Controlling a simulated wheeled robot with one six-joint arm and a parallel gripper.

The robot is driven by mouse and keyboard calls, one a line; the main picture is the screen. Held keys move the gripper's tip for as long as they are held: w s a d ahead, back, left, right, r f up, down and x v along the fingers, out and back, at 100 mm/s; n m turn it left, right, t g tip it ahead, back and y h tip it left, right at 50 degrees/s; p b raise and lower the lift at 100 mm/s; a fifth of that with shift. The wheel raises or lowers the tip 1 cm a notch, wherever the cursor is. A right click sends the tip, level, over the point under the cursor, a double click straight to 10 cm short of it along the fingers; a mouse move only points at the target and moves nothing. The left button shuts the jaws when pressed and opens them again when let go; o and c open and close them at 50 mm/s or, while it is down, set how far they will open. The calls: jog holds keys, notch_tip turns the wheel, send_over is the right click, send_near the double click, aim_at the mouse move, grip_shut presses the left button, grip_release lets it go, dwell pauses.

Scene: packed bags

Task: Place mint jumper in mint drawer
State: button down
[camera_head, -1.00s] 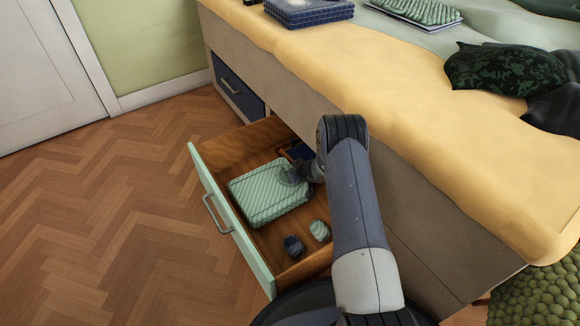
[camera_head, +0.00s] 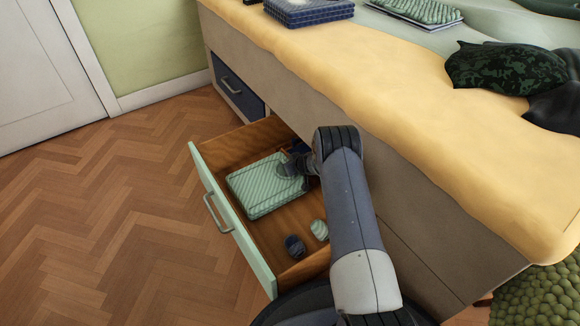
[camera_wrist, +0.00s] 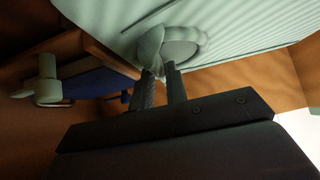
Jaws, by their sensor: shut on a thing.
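The mint jumper (camera_head: 262,188) is a flat, folded, striped pale green block inside the open mint drawer (camera_head: 238,232). My gripper (camera_head: 290,170) is at its right edge and is shut on it. In the wrist view my gripper (camera_wrist: 162,82) meets a rounded pale green part at the edge of the striped jumper (camera_wrist: 235,35). I cannot tell whether the jumper rests on the drawer floor or hangs just above it.
A dark blue rolled item (camera_head: 294,246) and a pale green one (camera_head: 319,230) lie at the drawer's near end. A shut navy drawer (camera_head: 238,91) is farther back. The bed (camera_head: 400,75) rises on the right. The wooden floor (camera_head: 110,220) is clear on the left.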

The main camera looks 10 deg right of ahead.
jog(key=c, duration=1.4)
grip_release()
jog(key=shift+f, duration=0.1)
jog(key=shift+s+r, duration=0.1)
jog(key=shift+r, duration=0.2)
jog(key=v, duration=0.3)
jog(key=shift+s+d+f+p, duration=0.1)
jog(key=shift+s+d+p, duration=0.05)
jog(key=shift+s+p, duration=0.15)
jog(key=s+d, duration=0.4)
jog(key=s, duration=0.6)
jog(key=shift+d+p, duration=0.2)
jog(key=shift+p, duration=0.25)
jog(key=shift+s+f, duration=0.1)
jog(key=shift+s, duration=0.05)
